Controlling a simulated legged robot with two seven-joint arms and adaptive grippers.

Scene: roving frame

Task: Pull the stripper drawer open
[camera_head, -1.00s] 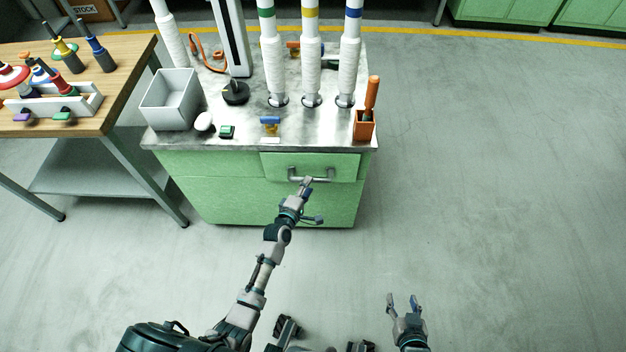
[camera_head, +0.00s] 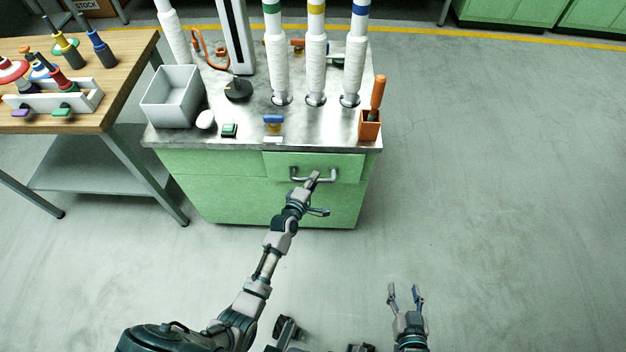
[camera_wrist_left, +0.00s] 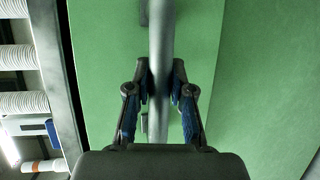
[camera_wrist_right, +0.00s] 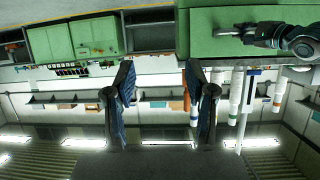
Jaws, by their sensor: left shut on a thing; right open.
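The green stripper drawer (camera_head: 345,163) is at the top right of the front of a green cabinet, below its metal worktop. A grey bar handle (camera_head: 328,178) crosses the drawer front. My left gripper (camera_head: 313,179) is at the handle's middle, and in the left wrist view its fingers (camera_wrist_left: 159,88) stand on both sides of the handle bar (camera_wrist_left: 158,60), shut on it. The drawer front looks about flush with the cabinet. My right gripper (camera_head: 405,294) is open and empty over the floor at the lower right; its spread fingers (camera_wrist_right: 160,85) show in the right wrist view.
The worktop (camera_head: 330,130) carries a grey bin (camera_head: 170,98), wrapped columns (camera_head: 316,70) and an orange holder (camera_head: 369,127) with an orange-handled tool. A wooden table (camera_head: 115,75) stands to the left. The floor right of the cabinet is clear.

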